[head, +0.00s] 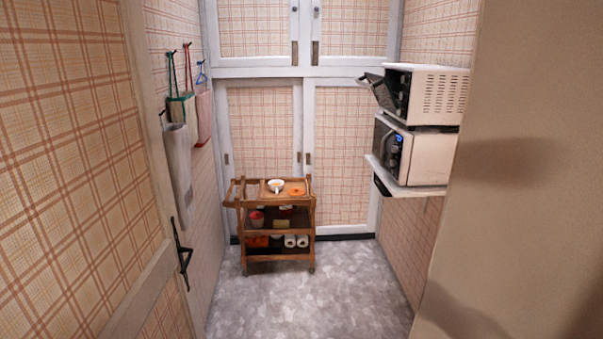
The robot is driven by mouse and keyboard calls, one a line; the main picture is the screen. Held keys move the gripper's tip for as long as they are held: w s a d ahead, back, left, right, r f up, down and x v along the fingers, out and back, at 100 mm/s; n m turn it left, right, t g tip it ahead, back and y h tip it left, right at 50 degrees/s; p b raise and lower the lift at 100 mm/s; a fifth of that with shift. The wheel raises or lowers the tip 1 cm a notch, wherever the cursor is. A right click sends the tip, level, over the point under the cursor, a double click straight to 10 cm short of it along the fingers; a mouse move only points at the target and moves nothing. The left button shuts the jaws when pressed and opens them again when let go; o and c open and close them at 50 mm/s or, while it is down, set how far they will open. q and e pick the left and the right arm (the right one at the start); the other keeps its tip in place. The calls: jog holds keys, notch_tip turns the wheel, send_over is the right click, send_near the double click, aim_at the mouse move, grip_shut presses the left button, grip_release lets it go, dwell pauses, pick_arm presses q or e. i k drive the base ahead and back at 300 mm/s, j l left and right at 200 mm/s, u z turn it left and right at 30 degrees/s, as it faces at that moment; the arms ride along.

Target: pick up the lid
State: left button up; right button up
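A wooden trolley (240,203) stands at the far end of the narrow room, against the plaid cupboard doors. On its top lies a small flat orange thing (297,191), which may be the lid; it is too small to be sure. A white bowl (276,184) with something yellowish in or on it sits just left of it. Neither of my grippers is in view.
The trolley's lower shelves hold a red-and-white container (257,218) and white rolls (302,241). The door (75,170) is left, a beige wall right. The grey floor (310,295) is clear.

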aim_at(295, 192)
jog(key=i, duration=1.2)
jog(key=i+u, duration=0.1)
jog(key=i, duration=1.05)
jog(key=i+l+u, duration=0.2)
jog(key=i+u, duration=0.15)
jog(key=i, duration=0.2)
jog(key=i+l+u, duration=0.35)
jog(key=i, duration=0.2)
jog(key=i+l+u, duration=0.4)
jog(key=i+l, duration=0.05)
jog(key=i, duration=0.05)
